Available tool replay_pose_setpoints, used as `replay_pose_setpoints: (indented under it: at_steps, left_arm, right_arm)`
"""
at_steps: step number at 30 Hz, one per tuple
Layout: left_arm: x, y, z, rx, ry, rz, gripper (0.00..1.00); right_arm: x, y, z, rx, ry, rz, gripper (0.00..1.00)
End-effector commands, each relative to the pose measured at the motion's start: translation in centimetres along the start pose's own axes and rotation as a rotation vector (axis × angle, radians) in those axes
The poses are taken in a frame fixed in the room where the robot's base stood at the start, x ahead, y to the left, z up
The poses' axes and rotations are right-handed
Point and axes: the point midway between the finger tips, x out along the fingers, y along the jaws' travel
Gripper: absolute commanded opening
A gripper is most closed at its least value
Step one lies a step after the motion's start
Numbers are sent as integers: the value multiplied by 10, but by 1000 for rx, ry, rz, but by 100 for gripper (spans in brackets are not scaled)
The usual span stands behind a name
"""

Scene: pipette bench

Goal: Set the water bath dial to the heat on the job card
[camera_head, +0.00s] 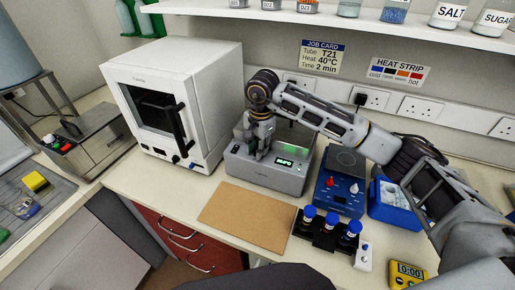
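The grey bench unit (255,178) with a lit green display (285,162) appears to be the water bath. It stands mid-bench; the display reading is too small to make out. My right gripper (257,152) points down at its front, left of the display. The fingers hide that part of the unit, and I cannot see the dial or whether they grip it. The job card (321,58) on the wall reads Tube T21, Heat 40°C, Time 2 min. My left gripper is not in view.
A white oven-like box (213,95) stands close on the left. A blue unit (340,185) with red and white knobs stands close on the right. A brown board (247,214), blue-capped tubes (331,222) and a yellow timer (407,273) lie in front. A shelf (330,16) hangs above.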

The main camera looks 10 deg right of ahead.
Motion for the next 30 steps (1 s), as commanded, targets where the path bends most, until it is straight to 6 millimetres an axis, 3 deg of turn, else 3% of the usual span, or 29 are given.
replay_pose_setpoints:
  at_steps: [4, 19, 30]
  left_arm:
    - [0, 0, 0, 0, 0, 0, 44]
    - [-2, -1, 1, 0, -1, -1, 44]
    - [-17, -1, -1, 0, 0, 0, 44]
  right_arm:
    - [0, 0, 0, 0, 0, 0, 45]
    - [-1, 0, 0, -13, -1, -1, 45]
    - [-2, 0, 0, -129, -11, 0, 45]
